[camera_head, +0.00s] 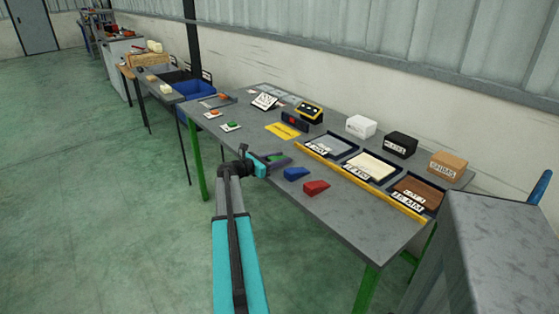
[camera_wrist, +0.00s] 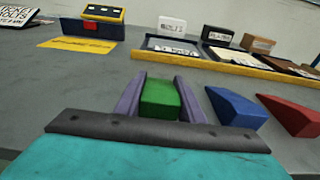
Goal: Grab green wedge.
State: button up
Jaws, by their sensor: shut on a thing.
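The green wedge (camera_wrist: 160,99) sits between the two purple-grey fingers of my gripper (camera_wrist: 160,95) in the wrist view. The fingers lie along both its sides and are shut on it. In the head view my gripper (camera_head: 274,161) is at the near edge of the grey table, and only a little of the green wedge (camera_head: 275,157) shows between the fingers. I cannot tell whether the wedge touches the tabletop. A blue wedge (camera_wrist: 233,106) lies just right of the gripper, and a red wedge (camera_wrist: 287,114) lies further right.
The grey table (camera_head: 330,218) holds trays behind a yellow strip (camera_head: 355,180). White (camera_head: 361,127), black (camera_head: 401,145) and brown (camera_head: 447,165) boxes stand behind the trays. A yellow sign (camera_head: 282,131) lies left of them. A grey block-like surface (camera_head: 500,240) stands at the right front.

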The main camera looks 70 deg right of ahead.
aim_at(280, 158)
jog(key=shift+r, duration=0.5)
notch_tip(280, 158, up, 3)
jog(key=shift+s+a+f, duration=0.1)
jog(key=shift+f, duration=0.05)
jog(key=s+a, duration=0.3)
jog(key=a, duration=0.1)
jog(key=s+a, duration=0.3)
jog(key=a, duration=0.1)
jog(key=s+a+r+b, duration=0.1)
jog(key=s+a, duration=0.3)
jog(key=shift+a+r, duration=0.1)
